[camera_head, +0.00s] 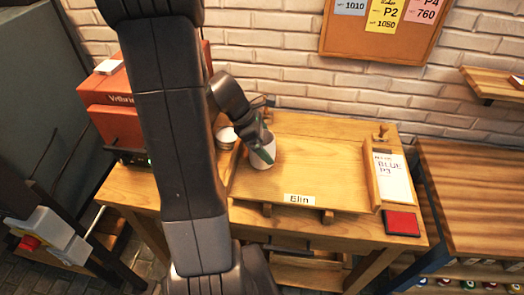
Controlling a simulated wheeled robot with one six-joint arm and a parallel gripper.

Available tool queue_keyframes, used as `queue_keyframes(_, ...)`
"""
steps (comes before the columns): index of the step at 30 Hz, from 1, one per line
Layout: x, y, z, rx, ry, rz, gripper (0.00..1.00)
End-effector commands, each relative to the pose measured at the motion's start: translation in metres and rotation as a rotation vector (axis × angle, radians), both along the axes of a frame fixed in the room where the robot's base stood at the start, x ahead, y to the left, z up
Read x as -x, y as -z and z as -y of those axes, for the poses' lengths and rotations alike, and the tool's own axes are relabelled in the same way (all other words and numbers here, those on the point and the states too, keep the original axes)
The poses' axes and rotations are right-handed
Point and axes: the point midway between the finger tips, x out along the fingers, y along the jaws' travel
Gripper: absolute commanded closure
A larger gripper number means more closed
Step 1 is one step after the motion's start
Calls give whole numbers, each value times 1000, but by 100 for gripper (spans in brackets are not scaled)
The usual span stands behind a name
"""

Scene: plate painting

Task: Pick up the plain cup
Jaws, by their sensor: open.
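A plain white cup (262,162) appears at the left part of the wooden tray (320,185), directly under my gripper (262,150). My gripper points down at the cup and covers its upper part. The jaws are open, but the picture is too small to show whether the fingers are around the cup or touching it. A dark green part shows at the gripper's end.
White round ware (226,134) stands left of the tray, partly hidden by my arm. A red machine (130,105) stands at the left. A white card marked BLUE P3 (393,178) and a red pad (402,223) lie at the table's right. The tray's middle is clear.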

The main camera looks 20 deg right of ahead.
Motion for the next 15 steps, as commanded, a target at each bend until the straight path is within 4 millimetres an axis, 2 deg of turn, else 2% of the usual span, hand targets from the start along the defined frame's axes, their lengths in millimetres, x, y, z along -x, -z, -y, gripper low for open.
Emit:
queue_keyframes(2,0,0,0,0,0,0,7)
queue_keyframes(11,0,0,0,0,0,1,63)
queue_keyframes(15,-1,-1,0,0,0,1,63)
